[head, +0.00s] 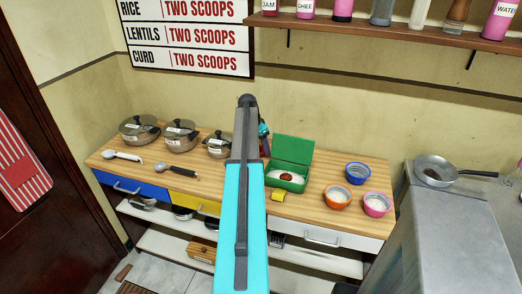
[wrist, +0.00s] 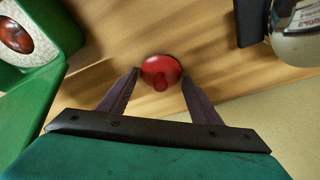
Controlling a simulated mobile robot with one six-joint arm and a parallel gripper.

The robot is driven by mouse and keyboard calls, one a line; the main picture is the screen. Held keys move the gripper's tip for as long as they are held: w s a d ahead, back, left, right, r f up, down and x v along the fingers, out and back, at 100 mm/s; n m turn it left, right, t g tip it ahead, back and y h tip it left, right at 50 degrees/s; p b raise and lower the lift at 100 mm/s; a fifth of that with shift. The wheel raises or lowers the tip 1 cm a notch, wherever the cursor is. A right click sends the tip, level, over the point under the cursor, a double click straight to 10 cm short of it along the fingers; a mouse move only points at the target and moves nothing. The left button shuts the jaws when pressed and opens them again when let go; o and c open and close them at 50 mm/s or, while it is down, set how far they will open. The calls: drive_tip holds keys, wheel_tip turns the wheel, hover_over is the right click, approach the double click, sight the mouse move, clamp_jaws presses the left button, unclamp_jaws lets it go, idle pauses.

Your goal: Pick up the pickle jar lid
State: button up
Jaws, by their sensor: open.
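A round red lid with a small knob (wrist: 161,66) lies on the wooden counter in the wrist view, which I take for the pickle jar lid. My gripper (wrist: 159,78) is open, its two dark fingers apart on either side of the lid. I cannot tell whether the fingers touch it. In the head view my arm hides the lid and most of the gripper. No pickle jar can be made out with certainty.
An open green box (head: 288,183) with white contents and a reddish-brown item stands right of my arm. Labelled pots (head: 181,135) stand left. A pot with a black handle (wrist: 297,45) is near the gripper. Orange (head: 336,198), blue (head: 358,172) and pink (head: 377,205) bowls stand right.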

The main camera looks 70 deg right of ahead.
sight(261, 145)
idle(0.4)
drive_tip(key=c, duration=0.8)
drive_tip(key=shift+r, duration=0.1)
drive_tip(key=shift+r+b, duration=1.05)
drive_tip(key=shift+r, duration=3.85)
